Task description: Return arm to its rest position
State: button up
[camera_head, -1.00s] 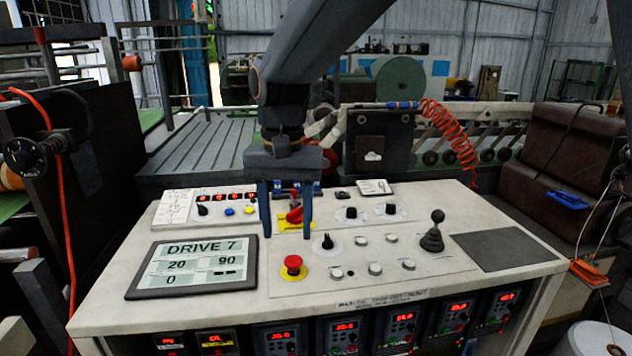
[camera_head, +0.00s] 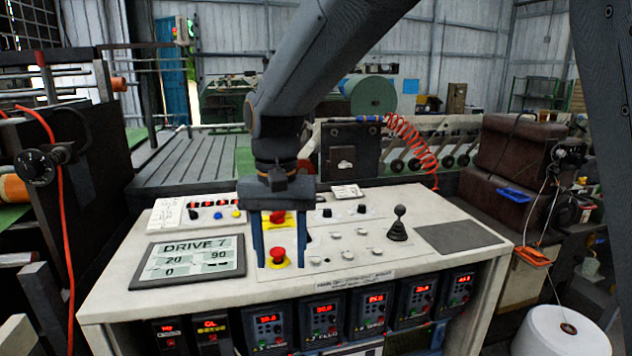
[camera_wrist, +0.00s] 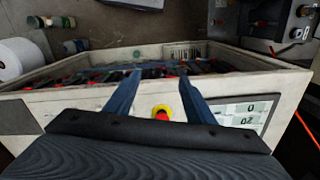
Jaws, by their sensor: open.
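My gripper (camera_head: 281,264) hangs over the control console (camera_head: 130,305), its two blue fingers pointing down and apart, with nothing held. In the head view a red mushroom button (camera_head: 278,256) on a yellow base shows between the fingers. A red switch on a yellow plate (camera_head: 279,217) shows behind them, partly covered. In the wrist view the open fingers (camera_wrist: 160,77) reach out over the console's front side, and the red button on its yellow ring (camera_wrist: 161,112) shows between their bases. I cannot tell how high the fingers are above the panel.
The console bears a tilted display (camera_head: 188,261) reading DRIVE 7 and a black joystick (camera_head: 398,225). Drive units (camera_head: 325,322) with red digits fill its front. A black box (camera_head: 350,153) with an orange coiled hose (camera_head: 412,150) stands behind. A white roll (camera_head: 566,330) is at lower right.

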jog(key=s+d+f, duration=0.3)
jog(key=d+f, duration=0.1)
jog(key=d, duration=0.4)
jog(key=s+d+f, duration=0.4)
jog(key=d, duration=0.5)
jog(key=s+d+f, duration=0.4)
jog(key=d+f, duration=0.1)
jog(key=d, duration=0.3)
jog(key=shift+d+t, duration=0.4)
jog(key=shift+w+f, duration=0.1)
dwell(0.7)
